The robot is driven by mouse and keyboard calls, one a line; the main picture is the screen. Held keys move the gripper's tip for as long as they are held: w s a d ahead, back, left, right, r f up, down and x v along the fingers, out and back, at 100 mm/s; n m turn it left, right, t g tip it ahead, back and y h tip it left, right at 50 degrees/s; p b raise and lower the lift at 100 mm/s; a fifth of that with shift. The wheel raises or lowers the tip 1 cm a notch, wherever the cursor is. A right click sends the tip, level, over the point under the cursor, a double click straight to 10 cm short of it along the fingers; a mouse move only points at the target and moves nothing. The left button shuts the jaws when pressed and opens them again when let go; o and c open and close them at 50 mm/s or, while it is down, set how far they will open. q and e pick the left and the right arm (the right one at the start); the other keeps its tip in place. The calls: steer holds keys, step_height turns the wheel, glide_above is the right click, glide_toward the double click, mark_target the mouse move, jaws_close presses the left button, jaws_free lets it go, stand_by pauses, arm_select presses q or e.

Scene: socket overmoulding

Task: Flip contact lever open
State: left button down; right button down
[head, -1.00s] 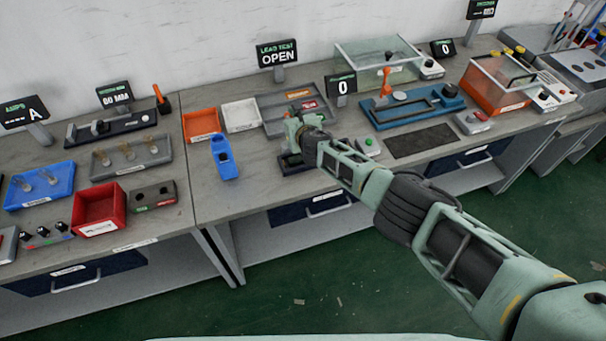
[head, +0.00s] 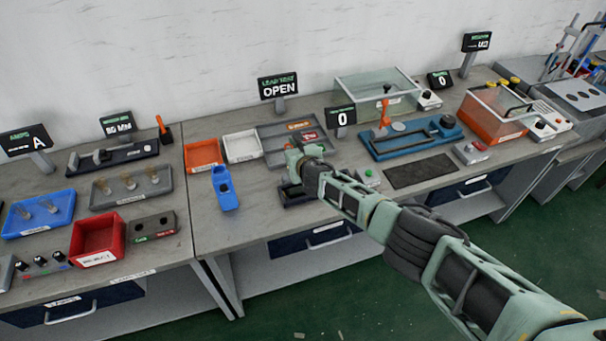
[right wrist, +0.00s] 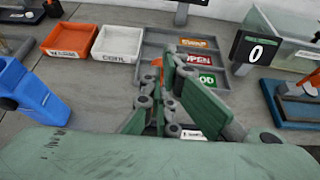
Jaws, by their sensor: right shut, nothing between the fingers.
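My right gripper (head: 294,163) is shut and empty over a dark fixture (head: 290,197) near the front edge of the bench, below the LEAD TEST sign (head: 278,88), which reads OPEN. The gripper hides most of the fixture, and I cannot make out the contact lever on it. In the right wrist view the green fingers (right wrist: 170,85) stand in front of the grey sorting tray. A small orange part (right wrist: 157,62) shows beside the fingertips; I cannot tell whether it belongs to the lever. My left gripper is not in view.
A blue holder (head: 224,188) stands left of the fixture. The grey sorting tray (head: 268,138), a white bin (head: 241,146) and an orange bin (head: 203,153) are behind. A small box with a green button (head: 368,178) and a blue press fixture (head: 412,138) are at right.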

steer(key=v, duration=1.1)
steer(key=shift+s, duration=0.3)
stand_by(0.3)
